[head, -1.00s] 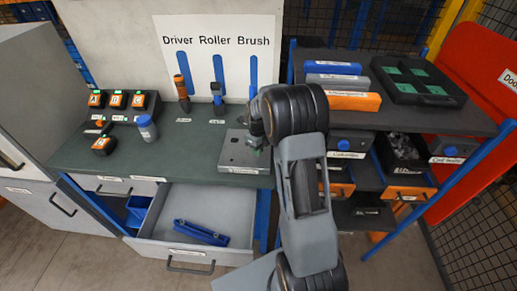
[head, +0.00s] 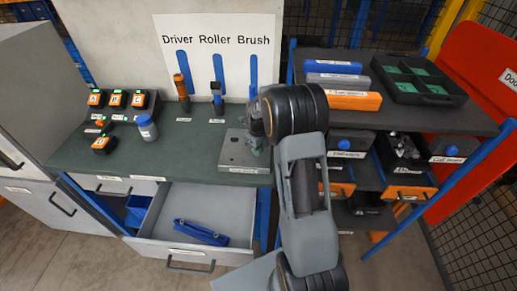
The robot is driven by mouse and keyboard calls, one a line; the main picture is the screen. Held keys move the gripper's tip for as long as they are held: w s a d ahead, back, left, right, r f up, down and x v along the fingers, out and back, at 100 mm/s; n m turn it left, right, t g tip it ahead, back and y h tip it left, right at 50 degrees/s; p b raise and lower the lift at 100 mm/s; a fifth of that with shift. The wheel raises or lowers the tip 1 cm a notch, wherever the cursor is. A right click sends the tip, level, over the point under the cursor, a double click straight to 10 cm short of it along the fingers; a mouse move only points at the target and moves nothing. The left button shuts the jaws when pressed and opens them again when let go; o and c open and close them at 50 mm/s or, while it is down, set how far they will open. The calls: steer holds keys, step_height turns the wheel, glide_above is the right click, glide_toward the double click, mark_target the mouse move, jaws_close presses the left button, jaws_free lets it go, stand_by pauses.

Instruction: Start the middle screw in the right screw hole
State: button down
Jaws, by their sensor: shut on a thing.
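A grey metal plate (head: 240,156) with small holes lies at the right end of the green workbench. My gripper (head: 257,143) points down at the plate's right part, close above it. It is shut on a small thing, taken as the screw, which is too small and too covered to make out. My own dark wrist and grey arm hide the right side of the plate, so the right screw hole is not clearly visible. I cannot tell whether the screw touches the hole.
An orange-handled driver (head: 182,92) and a roller (head: 217,99) stand at the back. Lettered blocks (head: 117,99) and a blue-capped bottle (head: 147,128) are at left. An open drawer (head: 157,219) holds a blue tool (head: 201,232). A shelf with bins (head: 405,185) stands right.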

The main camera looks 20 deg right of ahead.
steer(key=shift+r, duration=0.1)
steer(key=c, duration=1)
jaws_free()
step_height(320, 180, up, 14)
steer(key=b, duration=0.1)
